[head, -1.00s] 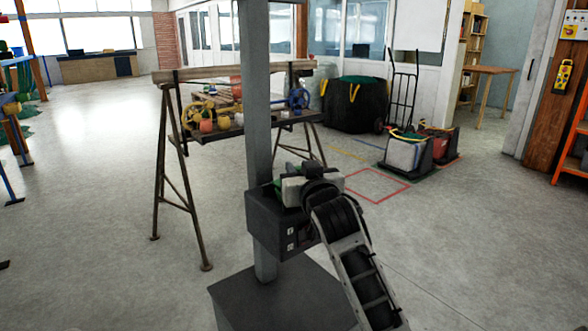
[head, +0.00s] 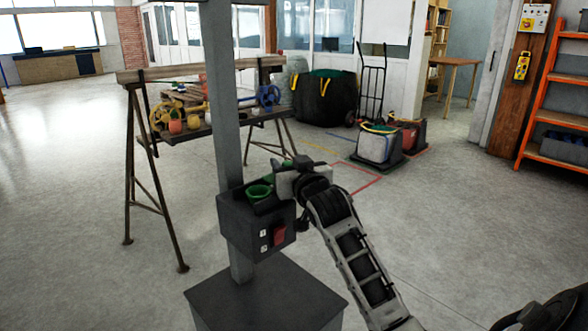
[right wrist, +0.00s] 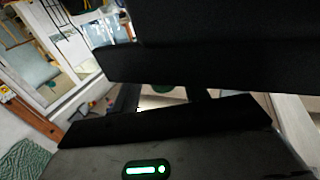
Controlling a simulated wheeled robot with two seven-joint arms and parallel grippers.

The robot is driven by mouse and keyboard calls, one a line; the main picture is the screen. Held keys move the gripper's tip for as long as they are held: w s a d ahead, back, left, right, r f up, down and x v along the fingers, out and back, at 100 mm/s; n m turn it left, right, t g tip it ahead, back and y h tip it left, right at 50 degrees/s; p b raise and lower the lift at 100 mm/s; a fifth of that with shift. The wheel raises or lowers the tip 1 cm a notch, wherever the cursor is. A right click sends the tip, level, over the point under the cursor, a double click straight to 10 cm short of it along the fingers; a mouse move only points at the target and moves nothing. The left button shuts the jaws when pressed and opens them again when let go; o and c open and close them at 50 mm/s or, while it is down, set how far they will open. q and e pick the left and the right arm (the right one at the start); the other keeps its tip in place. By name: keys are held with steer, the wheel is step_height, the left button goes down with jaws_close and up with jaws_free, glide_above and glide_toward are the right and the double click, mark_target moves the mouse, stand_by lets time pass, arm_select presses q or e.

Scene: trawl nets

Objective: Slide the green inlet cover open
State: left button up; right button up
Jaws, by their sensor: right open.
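The dark control box (head: 245,228) is fixed to a grey post. A round green inlet (head: 258,193) shows uncovered on its top. Green material, which looks like the inlet cover (head: 303,160), shows just behind my right gripper (head: 286,178), mostly hidden by it. The right gripper is open at the box's right end, right of the inlet; I cannot tell whether it touches the cover. In the right wrist view, its dark jaws (right wrist: 165,100) stand apart, with a small dark green patch between them. My left gripper is not in view.
The box has a red switch (head: 279,234) on its front. The post (head: 225,110) rises left of my gripper from a grey base (head: 265,300). A trestle table (head: 130,78) with floats stands behind. Open floor lies left and right.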

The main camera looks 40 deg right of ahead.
steer(key=b+v, duration=0.1)
steer(key=v, duration=1.5)
steer(key=a+f+n+g+y, duration=0.1)
steer(key=a+f+n+y, duration=0.15)
steer(key=a+f, duration=0.4)
steer(key=a+f+n+g+y, duration=0.1)
steer(key=a+f+g+y, duration=0.15)
steer(key=f, duration=0.65)
steer(key=s+a+f+n+g+y, duration=0.2)
steer(key=s+a+f+g+y, duration=0.1)
steer(key=s+a+f, duration=0.8)
step_height(320, 180, down, 3)
steer(key=a+y, duration=0.1)
steer(key=a, duration=0.1)
steer(key=shift+s+a, duration=0.3)
steer(key=shift+a, duration=0.05)
